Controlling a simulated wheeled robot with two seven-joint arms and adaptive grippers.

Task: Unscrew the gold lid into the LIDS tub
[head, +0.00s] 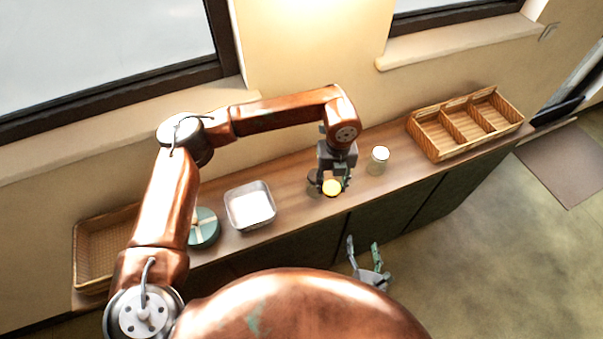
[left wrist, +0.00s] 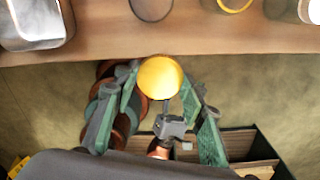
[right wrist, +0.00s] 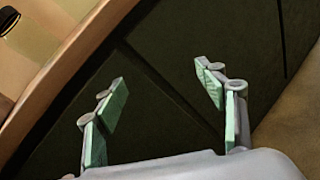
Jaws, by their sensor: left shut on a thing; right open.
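The round gold lid (head: 331,187) is between the fingertips of my left gripper (head: 333,177), which is shut on it. In the left wrist view the lid (left wrist: 160,77) appears apart from the jars, in front of the counter's edge. A glass jar (head: 314,182) stands on the counter just left of the lid, partly hidden by my gripper. A square metal tub (head: 250,207) with a pale inside stands further left; I can read no label on it. My right gripper (head: 366,258) is open and empty, low in front of the cabinets.
A pale-topped jar (head: 379,160) stands right of my left gripper. A divided wicker basket (head: 440,150) is at the right end, another basket (head: 92,250) at the left end. A round green box (head: 204,228) is left of the tub. The counter is bare between tub and jars.

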